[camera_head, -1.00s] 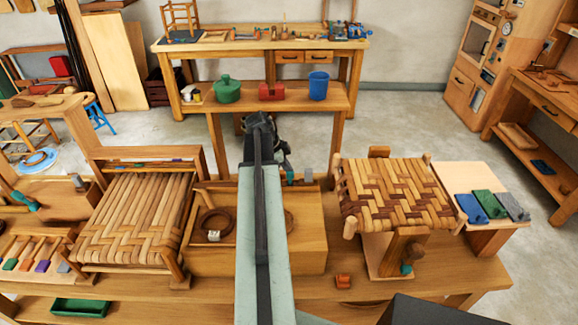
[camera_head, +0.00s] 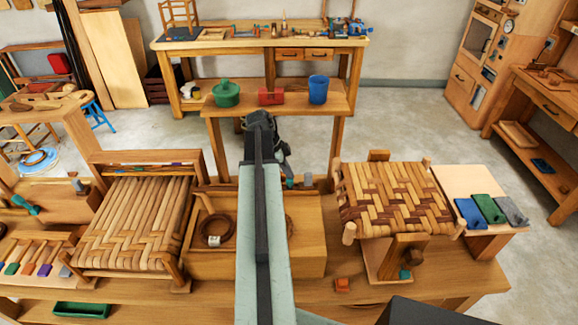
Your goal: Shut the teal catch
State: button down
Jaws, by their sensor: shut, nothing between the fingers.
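Several small teal parts show, and I cannot tell for certain which is the catch. One small teal piece (camera_head: 290,183) stands at the back edge of the wooden box (camera_head: 308,235), beside a grey piece (camera_head: 308,181). Another teal block (camera_head: 405,274) sits low on the wooden stand under the right woven seat (camera_head: 395,197). A teal handle (camera_head: 25,204) lies at the far left. My gripper (camera_head: 284,167) is the dark end of my arm, just behind the first teal piece. It is shut and empty; its fingertips are small and partly hidden. I see no contact.
A woven seat panel (camera_head: 135,225) lies left of the box. A small orange block (camera_head: 342,285) sits on the bench front. Blue, green and grey pieces (camera_head: 488,209) lie on a pale board (camera_head: 463,182) at right. My arm hides the box's middle.

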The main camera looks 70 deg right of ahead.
jog(key=r+p, duration=0.1)
jog(key=r, duration=0.1)
jog(key=r+p, duration=0.1)
jog(key=r, duration=0.1)
jog(key=r+p, duration=0.1)
jog(key=p, duration=0.1)
jog(key=shift+s+a+r, duration=0.2)
jog(key=shift+a+r, duration=0.15)
jog(key=shift+r, duration=0.05)
jog(key=shift+d+r, duration=0.1)
jog(key=shift+r, duration=0.05)
